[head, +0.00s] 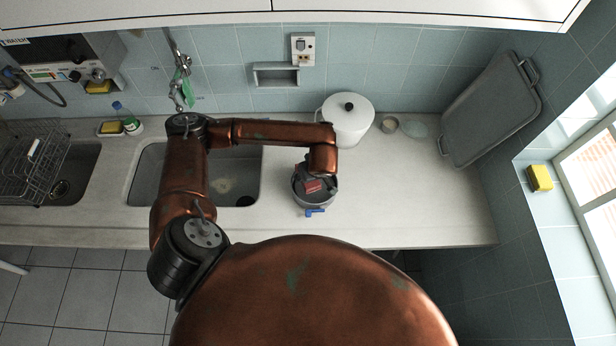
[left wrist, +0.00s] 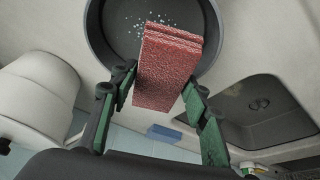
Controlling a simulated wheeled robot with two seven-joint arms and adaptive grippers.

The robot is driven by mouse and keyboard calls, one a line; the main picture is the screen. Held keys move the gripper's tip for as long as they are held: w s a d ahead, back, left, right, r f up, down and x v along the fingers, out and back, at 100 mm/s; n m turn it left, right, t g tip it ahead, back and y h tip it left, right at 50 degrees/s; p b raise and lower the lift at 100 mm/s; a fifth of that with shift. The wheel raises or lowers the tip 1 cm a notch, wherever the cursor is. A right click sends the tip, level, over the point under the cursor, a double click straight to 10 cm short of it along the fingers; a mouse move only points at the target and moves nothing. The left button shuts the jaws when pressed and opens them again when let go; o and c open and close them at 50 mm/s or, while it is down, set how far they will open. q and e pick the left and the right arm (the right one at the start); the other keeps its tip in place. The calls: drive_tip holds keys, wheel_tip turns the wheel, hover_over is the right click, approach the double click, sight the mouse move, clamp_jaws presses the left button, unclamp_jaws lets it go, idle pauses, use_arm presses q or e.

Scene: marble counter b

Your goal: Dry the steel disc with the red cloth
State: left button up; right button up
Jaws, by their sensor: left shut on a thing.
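The red cloth (left wrist: 168,70), a folded block, is held between the fingers of my left gripper (left wrist: 152,92). The gripper is shut on it. The cloth reaches over the steel disc (left wrist: 118,38), a dark grey round dish with a raised rim. Pale droplets show on the disc beside the cloth's far end. I cannot tell whether the cloth touches the surface. In the head view, the disc (head: 315,203) lies on the counter right of the sink, with the cloth (head: 312,187) above it. My left wrist hides part of both. My right gripper is not in view.
A white lidded pot (head: 348,122) stands behind the disc. The sink (head: 245,185) lies to the left. A grey tray (head: 490,110) leans at the back right. The counter (head: 420,205) right of the disc is clear.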

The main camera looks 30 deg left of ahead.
use_arm(q)
drive_tip(key=shift+r, duration=0.2)
drive_tip(key=shift+r+p, duration=0.7)
drive_tip(key=shift+r, duration=0.8)
